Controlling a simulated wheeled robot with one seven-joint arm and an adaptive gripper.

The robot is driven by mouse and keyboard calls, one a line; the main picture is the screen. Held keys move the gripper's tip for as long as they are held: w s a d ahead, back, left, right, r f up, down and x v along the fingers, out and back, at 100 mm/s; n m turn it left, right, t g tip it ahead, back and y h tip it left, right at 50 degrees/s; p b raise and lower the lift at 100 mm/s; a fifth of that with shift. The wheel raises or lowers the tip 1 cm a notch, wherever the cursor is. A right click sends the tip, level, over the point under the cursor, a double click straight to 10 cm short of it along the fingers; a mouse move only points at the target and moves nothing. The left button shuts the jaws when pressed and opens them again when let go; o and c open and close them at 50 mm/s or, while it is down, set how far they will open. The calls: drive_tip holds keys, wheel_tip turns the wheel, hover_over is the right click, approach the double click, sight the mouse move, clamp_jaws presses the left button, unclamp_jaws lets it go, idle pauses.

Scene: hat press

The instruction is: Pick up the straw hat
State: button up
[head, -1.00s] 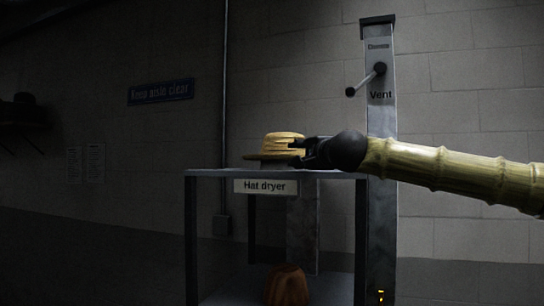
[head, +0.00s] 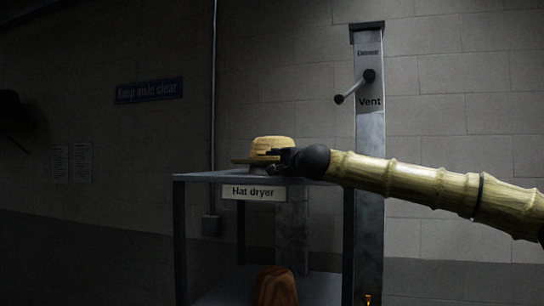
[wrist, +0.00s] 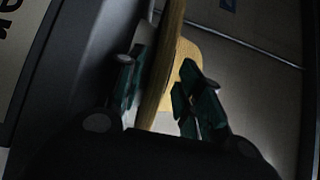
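The straw hat (head: 272,143) is pale yellow with a rounded crown and a flat brim. It sits at the top of the hat dryer stand (head: 205,178), with something grey under its brim. My gripper (head: 273,154) is at the hat's right side, level with the brim. In the wrist view the brim (wrist: 161,75) runs edge-on between the two fingers of my gripper (wrist: 162,95), with the crown (wrist: 187,55) behind. The fingers stand apart on either side of the brim. A small gap shows at the right finger; contact at the left finger is unclear.
A metal post (head: 370,150) with a vent lever (head: 355,87) stands right behind the stand. A "Hat dryer" label (head: 253,192) hangs on the stand's front edge. A brown fluted object (head: 276,286) is on the lower shelf. The left side is open and dim.

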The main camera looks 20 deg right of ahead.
drive_tip(key=shift+w+a, duration=0.1)
drive_tip(key=shift+w, duration=0.75)
drive_tip(key=shift+c, duration=0.2)
clamp_jaws()
drive_tip(key=shift+r, duration=0.1)
